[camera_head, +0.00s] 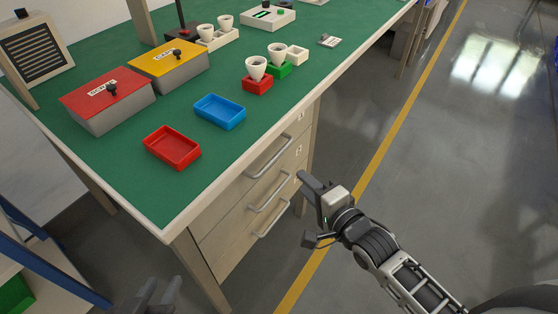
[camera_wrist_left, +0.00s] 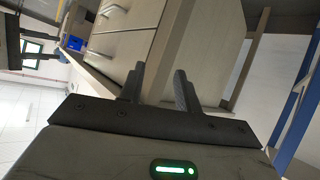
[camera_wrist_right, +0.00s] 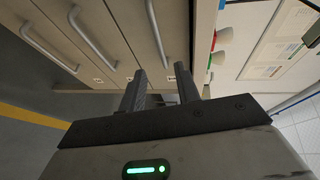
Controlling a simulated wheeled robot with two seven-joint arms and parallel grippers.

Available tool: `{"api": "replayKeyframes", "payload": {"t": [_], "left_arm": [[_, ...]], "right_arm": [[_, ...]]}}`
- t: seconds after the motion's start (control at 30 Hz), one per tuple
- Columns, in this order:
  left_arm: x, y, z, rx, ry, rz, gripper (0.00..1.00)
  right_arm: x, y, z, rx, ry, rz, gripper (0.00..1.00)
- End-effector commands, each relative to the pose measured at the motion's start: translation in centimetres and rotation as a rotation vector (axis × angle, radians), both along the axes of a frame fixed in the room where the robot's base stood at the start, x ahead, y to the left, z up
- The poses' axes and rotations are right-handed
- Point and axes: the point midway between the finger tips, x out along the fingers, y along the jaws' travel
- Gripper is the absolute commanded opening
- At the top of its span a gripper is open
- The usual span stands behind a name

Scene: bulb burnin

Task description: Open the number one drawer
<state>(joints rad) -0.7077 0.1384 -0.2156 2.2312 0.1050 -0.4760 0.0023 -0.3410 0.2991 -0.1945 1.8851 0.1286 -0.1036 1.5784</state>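The wooden drawer unit under the green bench has three stacked drawers, all shut, each with a silver bar handle: top (camera_head: 270,157), middle (camera_head: 270,193) and bottom (camera_head: 272,220). Their small number labels are too small to read surely. My right gripper (camera_head: 307,182) is open and empty, to the right of the handles and apart from them. The right wrist view shows the top handle (camera_wrist_right: 156,30), middle handle (camera_wrist_right: 94,40) and bottom handle (camera_wrist_right: 47,46) beyond its fingers (camera_wrist_right: 160,84). My left gripper (camera_head: 157,292) is low at the left, open and empty (camera_wrist_left: 157,84).
On the bench (camera_head: 215,155) stand a red tray (camera_head: 172,148), a blue tray (camera_head: 220,111), red (camera_head: 107,98) and yellow (camera_head: 168,64) lidded boxes, and bulbs in sockets (camera_head: 257,80). A bench leg (camera_head: 198,268) stands beside the drawers. The floor at right is clear.

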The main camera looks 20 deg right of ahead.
Motion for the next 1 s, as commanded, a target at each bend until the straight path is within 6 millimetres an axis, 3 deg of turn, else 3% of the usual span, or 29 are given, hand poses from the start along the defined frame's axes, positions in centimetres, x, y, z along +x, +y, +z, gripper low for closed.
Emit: {"api": "replayKeyframes", "payload": {"t": [0.3,0.5,0.7,1.0], "left_arm": [[0.1,0.0,-0.7,0.002,-0.011,0.0,0.34],[0.2,-0.1,-0.5,0.0,-0.026,-0.001,0.34],[0.1,-0.1,-0.7,0.0,-0.024,-0.002,0.34],[0.0,-0.1,-0.7,0.002,-0.022,-0.005,0.34]], "right_arm": [[6.8,1.8,-1.4,-0.003,-0.004,0.001,0.32],[9.8,2.7,-2.0,-0.002,-0.001,0.0,0.32],[11.0,3.0,-2.3,-0.003,0.0,0.001,0.32],[11.1,3.1,-2.2,-0.002,0.001,0.001,0.3]]}}
